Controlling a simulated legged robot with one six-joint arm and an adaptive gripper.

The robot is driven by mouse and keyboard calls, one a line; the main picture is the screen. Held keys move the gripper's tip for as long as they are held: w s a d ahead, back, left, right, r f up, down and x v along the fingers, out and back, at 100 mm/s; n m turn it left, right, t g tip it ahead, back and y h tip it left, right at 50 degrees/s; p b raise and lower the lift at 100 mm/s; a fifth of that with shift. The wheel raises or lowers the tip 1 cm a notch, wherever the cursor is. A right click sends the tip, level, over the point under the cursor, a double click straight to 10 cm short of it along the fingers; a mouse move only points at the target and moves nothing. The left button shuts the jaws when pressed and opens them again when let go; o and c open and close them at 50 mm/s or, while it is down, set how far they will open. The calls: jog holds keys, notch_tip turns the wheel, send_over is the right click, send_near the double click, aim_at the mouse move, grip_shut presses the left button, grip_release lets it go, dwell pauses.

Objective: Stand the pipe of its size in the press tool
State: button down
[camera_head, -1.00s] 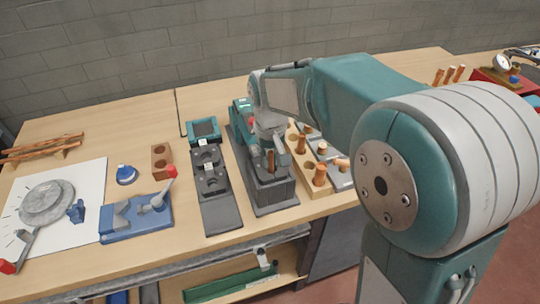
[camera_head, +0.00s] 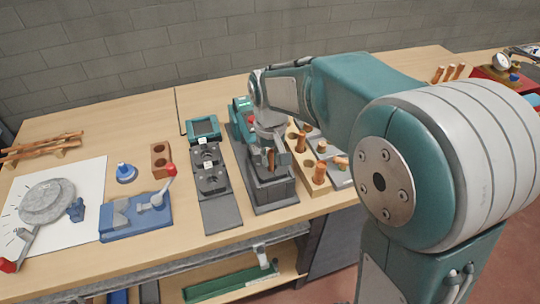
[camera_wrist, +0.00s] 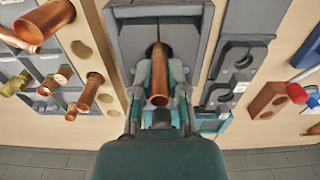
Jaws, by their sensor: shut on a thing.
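A copper pipe (camera_wrist: 159,72) is held in my gripper (camera_wrist: 160,92), whose fingers are shut on its sides. The pipe's open end faces the wrist camera. Its far end is at the dark slot of the grey block of the press tool (camera_wrist: 122,45); I cannot tell how deep it sits. In the head view the pipe (camera_head: 271,158) stands roughly upright over the grey block of the press tool (camera_head: 270,190), below my gripper (camera_head: 270,140). The arm hides part of the tool's back.
A wooden rack (camera_head: 319,189) with several copper pipes stands right of the tool. A dark grey plate with round fittings (camera_head: 218,212) lies to its left. A blue clamp tool (camera_head: 135,224) and a brown block with holes (camera_head: 160,161) are farther left.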

jog(key=shift+f, duration=0.7)
jog(key=c, duration=0.6)
grip_release()
jog(key=shift+r, duration=0.1)
